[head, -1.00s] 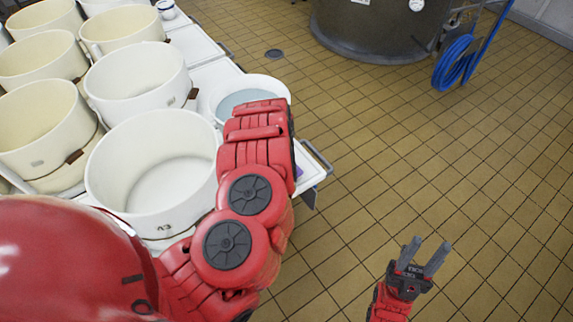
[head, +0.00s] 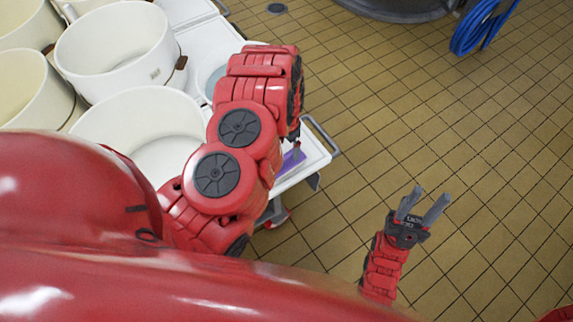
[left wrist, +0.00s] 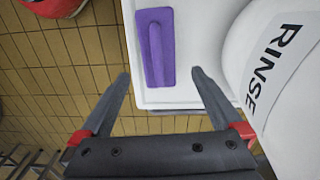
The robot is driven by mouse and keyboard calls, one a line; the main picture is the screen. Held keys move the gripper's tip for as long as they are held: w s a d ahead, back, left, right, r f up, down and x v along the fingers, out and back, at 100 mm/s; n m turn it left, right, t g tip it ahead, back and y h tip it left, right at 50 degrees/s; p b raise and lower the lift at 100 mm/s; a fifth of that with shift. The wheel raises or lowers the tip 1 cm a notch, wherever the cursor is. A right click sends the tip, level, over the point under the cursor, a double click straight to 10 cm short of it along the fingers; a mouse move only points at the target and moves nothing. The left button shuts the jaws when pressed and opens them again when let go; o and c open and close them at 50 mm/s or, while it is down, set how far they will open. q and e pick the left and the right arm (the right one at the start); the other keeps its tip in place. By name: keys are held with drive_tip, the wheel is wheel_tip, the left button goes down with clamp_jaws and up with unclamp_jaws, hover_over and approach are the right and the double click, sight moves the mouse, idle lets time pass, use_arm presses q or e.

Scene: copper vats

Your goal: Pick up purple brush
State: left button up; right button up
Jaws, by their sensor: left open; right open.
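The purple brush (left wrist: 155,48) lies flat on a white tray top (left wrist: 190,100), near its edge, in the left wrist view. It is a flat block with a raised ridge along its middle. In the head view only part of the brush (head: 290,162) shows, below my left gripper (head: 297,147). In the left wrist view my left gripper (left wrist: 161,76) is open and empty, its fingertips apart near the brush's near end. My right gripper (head: 424,205) is open and empty over the tiled floor.
A white container marked RINSE (left wrist: 285,70) stands right of the brush in the left wrist view. Large cream pots (head: 115,45) crowd the left in the head view. The trolley has a metal handle (head: 321,134). A blue hose (head: 483,25) hangs at the back. The tiled floor at right is clear.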

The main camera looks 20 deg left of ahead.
use_arm(q)
wheel_tip(320, 180, down, 3)
drive_tip(key=shift+w+a+r+b, duration=0.1)
drive_tip(key=shift+r+b, duration=0.05)
drive_tip(key=shift+b, duration=0.4)
drive_tip(key=shift+s+f+p, duration=0.2)
drive_tip(key=shift+f+p, duration=0.05)
drive_tip(key=shift+f, duration=1.55)
drive_tip(key=shift+s+f+p, duration=0.2)
drive_tip(key=shift+f+p, duration=0.05)
drive_tip(key=shift+f, duration=1.55)
drive_tip(key=c, duration=1.5)
drive_tip(key=shift+o, duration=0.2)
drive_tip(key=shift+r, duration=0.15)
